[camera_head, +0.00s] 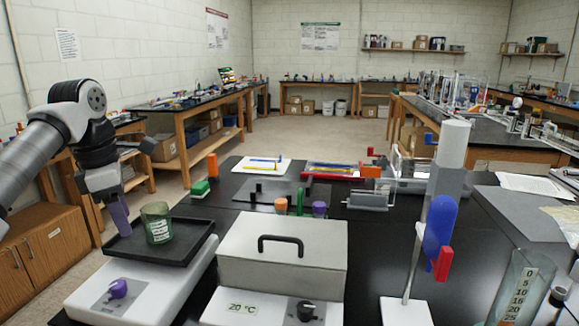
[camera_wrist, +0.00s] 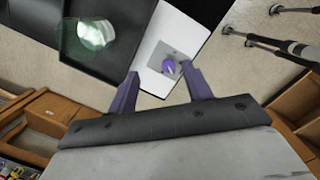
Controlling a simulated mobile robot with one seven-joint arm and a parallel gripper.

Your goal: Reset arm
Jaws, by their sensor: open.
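My arm reaches in from the left in the head view, with my gripper (camera_head: 118,215) pointing down beside the left edge of a black tray. In the wrist view my gripper (camera_wrist: 158,82) shows two purple fingers spread apart with nothing between them. A green glass beaker (camera_head: 157,224) with a white label stands on the black tray (camera_head: 190,252), to the right of my gripper and apart from it. The beaker also shows in the wrist view (camera_wrist: 96,34), up and left of the fingers.
The tray sits on a white device with a purple knob (camera_head: 118,288). A grey lidded box (camera_head: 282,248) stands to its right. Further right are a stand with a blue clamp (camera_head: 440,220) and a graduated cylinder (camera_head: 512,290). Wooden cabinets (camera_head: 40,250) stand at the left, with open floor between.

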